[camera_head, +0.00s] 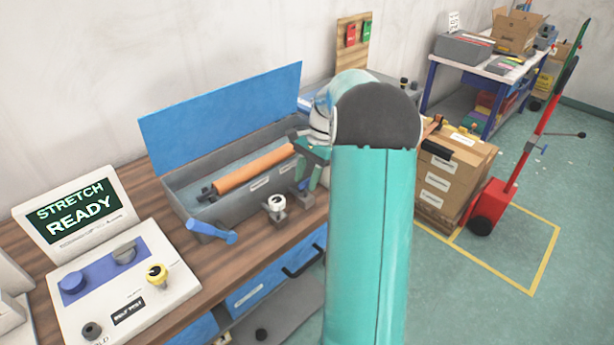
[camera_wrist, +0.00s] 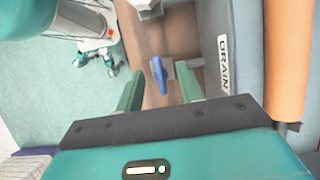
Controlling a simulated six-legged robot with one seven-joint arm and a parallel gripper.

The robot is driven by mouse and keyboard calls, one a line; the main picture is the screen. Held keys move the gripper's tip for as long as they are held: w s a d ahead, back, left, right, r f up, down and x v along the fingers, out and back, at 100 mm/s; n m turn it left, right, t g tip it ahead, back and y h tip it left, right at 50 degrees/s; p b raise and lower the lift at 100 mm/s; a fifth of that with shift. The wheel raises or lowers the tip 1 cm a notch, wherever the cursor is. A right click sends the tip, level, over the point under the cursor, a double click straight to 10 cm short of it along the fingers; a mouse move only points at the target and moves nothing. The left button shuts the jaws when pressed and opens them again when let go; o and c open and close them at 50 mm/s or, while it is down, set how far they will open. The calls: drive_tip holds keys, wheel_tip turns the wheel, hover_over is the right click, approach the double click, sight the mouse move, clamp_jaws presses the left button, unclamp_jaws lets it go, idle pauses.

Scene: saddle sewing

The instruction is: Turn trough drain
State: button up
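The grey trough (camera_head: 228,204) stands on the wooden bench with an orange roll (camera_head: 252,169) lying inside. In the wrist view its wall (camera_wrist: 222,95) carries a DRAIN label, and beside it is a blue drain handle (camera_wrist: 159,75) on a grey stem. My gripper (camera_wrist: 159,92) is open, with its two green fingers apart. The handle shows between and just beyond the fingertips; I cannot tell whether either finger touches it. In the head view my gripper (camera_head: 311,174) is at the trough's right front, partly hidden by my arm, and the drain handle cannot be made out.
A white knob (camera_head: 275,204) and a blue crank (camera_head: 211,231) stand along the trough's front. A control panel (camera_head: 124,282) and a STRETCH READY screen (camera_head: 75,211) are at left. Cardboard boxes (camera_head: 452,180) and a red hand truck (camera_head: 492,204) stand at right.

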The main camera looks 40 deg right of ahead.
clamp_jaws()
drive_tip(key=shift+n, duration=0.3)
drive_tip(key=n+g, duration=0.1)
drive_tip(key=n, duration=0.2)
drive_tip(key=shift+w+g, duration=0.15)
drive_tip(key=shift+g, duration=0.25)
drive_tip(key=n+g+h, duration=0.1)
drive_tip(key=n, duration=0.4)
drive_tip(key=shift+a, duration=0.1)
unclamp_jaws()
